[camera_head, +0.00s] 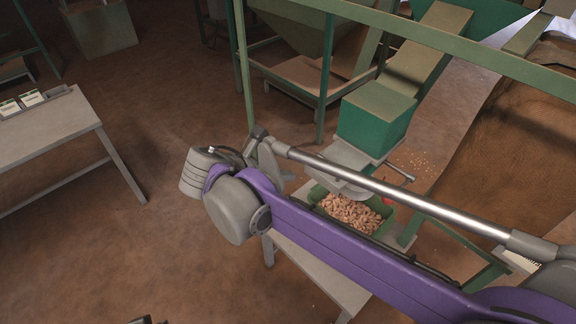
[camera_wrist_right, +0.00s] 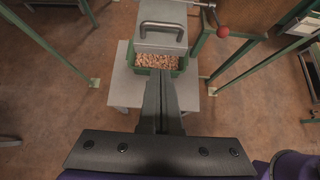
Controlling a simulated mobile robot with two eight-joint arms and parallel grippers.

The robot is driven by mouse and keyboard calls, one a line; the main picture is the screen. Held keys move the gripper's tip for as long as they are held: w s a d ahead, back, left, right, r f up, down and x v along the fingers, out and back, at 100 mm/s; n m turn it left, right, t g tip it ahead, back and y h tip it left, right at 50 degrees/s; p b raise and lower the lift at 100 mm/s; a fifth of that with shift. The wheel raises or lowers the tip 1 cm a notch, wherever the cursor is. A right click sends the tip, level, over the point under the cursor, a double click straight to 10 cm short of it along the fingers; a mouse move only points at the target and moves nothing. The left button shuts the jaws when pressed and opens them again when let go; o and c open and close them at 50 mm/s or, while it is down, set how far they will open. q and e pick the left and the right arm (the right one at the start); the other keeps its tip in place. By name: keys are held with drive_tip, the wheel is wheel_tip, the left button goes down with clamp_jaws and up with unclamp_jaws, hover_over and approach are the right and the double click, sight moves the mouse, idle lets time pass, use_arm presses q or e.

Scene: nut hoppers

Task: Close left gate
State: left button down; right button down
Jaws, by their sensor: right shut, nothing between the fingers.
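In the right wrist view a grey gate plate (camera_wrist_right: 162,40) with a dark bar handle (camera_wrist_right: 162,27) stands above a green bin of nuts (camera_wrist_right: 157,63). In the head view the grey gate parts (camera_head: 345,185) are partly behind my right arm, under the green hopper box (camera_head: 375,118). My right gripper (camera_head: 282,175) is left of the gate in the head view. Its fingers (camera_wrist_right: 160,80) are shut and empty, and overlap the bin's front in the wrist view; contact cannot be told. A dark piece at the head view's bottom edge may be my left gripper (camera_head: 147,320).
The bin of nuts (camera_head: 352,212) stands on a small grey table (camera_head: 312,268). A lever with a red knob (camera_wrist_right: 222,31) is right of the gate. Green frame posts (camera_head: 326,80) stand nearby. Another table (camera_head: 40,140) is at left, with open floor between.

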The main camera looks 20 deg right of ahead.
drive_tip(key=w+d+f, duration=0.1)
drive_tip(key=d, duration=0.2)
drive_tip(key=w+d+f, duration=0.2)
drive_tip(key=d, duration=0.2)
drive_tip(key=w+d+f, duration=0.1)
drive_tip(key=d+f, duration=0.1)
drive_tip(key=d, duration=0.2)
drive_tip(key=shift+w+f+p, duration=0.2)
drive_tip(key=shift+f+p, duration=0.05)
drive_tip(key=shift+p, duration=0.15)
hover_over(341, 160)
drive_tip(key=shift+b, duration=0.45)
drive_tip(key=shift+r, duration=0.1)
